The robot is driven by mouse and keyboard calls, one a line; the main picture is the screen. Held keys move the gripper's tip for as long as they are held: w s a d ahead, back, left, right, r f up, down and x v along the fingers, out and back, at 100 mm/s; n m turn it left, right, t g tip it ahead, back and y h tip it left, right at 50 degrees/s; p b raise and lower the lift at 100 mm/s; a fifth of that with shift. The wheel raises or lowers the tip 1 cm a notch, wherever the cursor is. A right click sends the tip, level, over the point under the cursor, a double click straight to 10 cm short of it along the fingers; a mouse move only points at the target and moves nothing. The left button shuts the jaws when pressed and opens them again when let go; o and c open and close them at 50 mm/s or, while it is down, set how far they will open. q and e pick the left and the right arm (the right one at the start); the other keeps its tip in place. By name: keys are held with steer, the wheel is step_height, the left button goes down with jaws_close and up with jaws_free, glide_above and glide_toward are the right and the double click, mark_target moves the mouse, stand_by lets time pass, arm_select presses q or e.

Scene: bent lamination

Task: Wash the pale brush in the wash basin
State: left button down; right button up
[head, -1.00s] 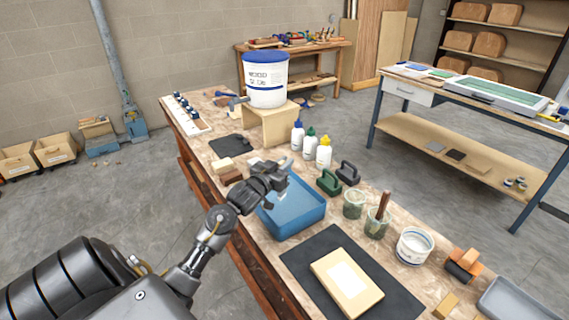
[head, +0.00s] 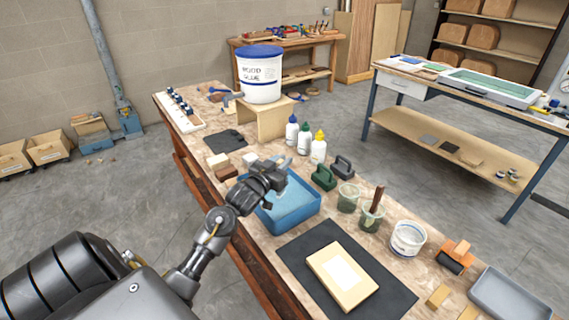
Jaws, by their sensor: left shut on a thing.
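The blue wash basin (head: 300,216) stands on the wooden bench, with a lighter blue surface inside. My left gripper (head: 277,186) is over the back left part of the basin, pointing down into it. It is shut on the pale brush (head: 283,163), of which only a small pale part shows beside the fingers. The brush's lower end is mostly hidden by the gripper, and I cannot tell how deep it reaches. My right gripper is not in view.
Glue bottles (head: 304,139) and green and dark clamp-like blocks (head: 324,178) stand behind the basin. Cloudy jars (head: 348,197), one holding a dark brown handle (head: 378,200), and a white tub (head: 408,238) stand to the right. A dark mat (head: 300,262) bearing a pale board (head: 345,293) lies in front.

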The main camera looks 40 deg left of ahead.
arm_select(q)
steer(key=a, duration=0.1)
steer(key=w+a, duration=0.1)
steer(key=a, duration=0.3)
steer(key=shift+w, duration=0.25)
steer(key=shift+d+p, duration=0.1)
steer(key=shift+p, duration=0.2)
steer(key=d+p, duration=0.1)
steer(key=d, duration=0.1)
steer(key=s+d+p, duration=0.1)
steer(key=d, duration=0.2)
steer(key=shift+s+d+p, duration=0.35)
steer(key=shift+s+p, duration=0.05)
steer(key=w+a, duration=0.1)
steer(key=a, duration=0.4)
steer(key=shift+w+a, duration=0.4)
